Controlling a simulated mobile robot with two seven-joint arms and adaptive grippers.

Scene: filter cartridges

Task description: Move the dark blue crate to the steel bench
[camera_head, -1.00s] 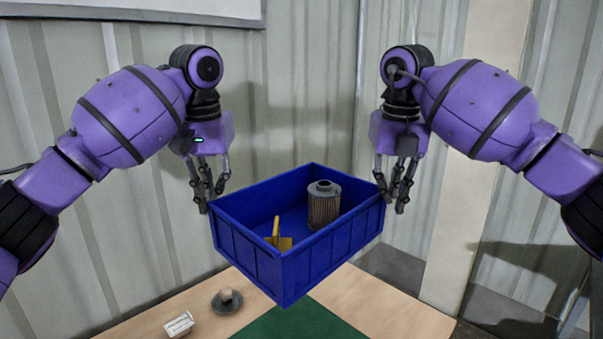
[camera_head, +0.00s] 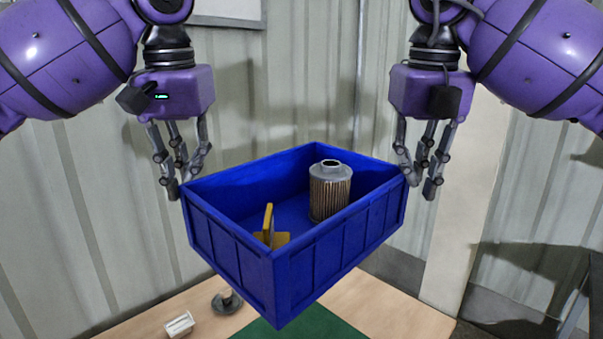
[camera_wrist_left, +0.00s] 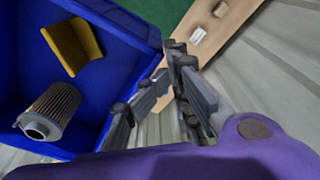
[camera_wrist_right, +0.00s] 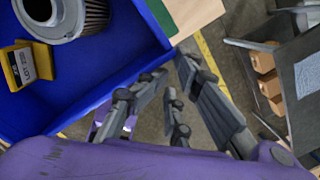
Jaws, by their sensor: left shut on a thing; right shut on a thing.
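The dark blue crate (camera_head: 232,236) hangs in the air above a wooden table, held between my two grippers. It holds a ribbed metal filter cartridge (camera_head: 329,192), upright, and a yellow bracket-like piece (camera_head: 269,236) with a label. My left gripper (camera_head: 176,190) is shut on the crate's left wall, and my right gripper (camera_head: 419,184) is shut on its right wall. The left wrist view shows the crate (camera_wrist_left: 128,28) beside the left fingers. The right wrist view shows the crate (camera_wrist_right: 110,85) beside the right fingers. No steel bench can be made out for certain.
Below the crate is a wooden table (camera_head: 388,312) with a green mat (camera_head: 305,325). A small white box (camera_head: 179,324) and a dark round dish (camera_head: 226,302) lie on it. In the right wrist view, a grey rack (camera_wrist_right: 290,60) holds brown boxes (camera_wrist_right: 268,85). A corrugated wall stands behind.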

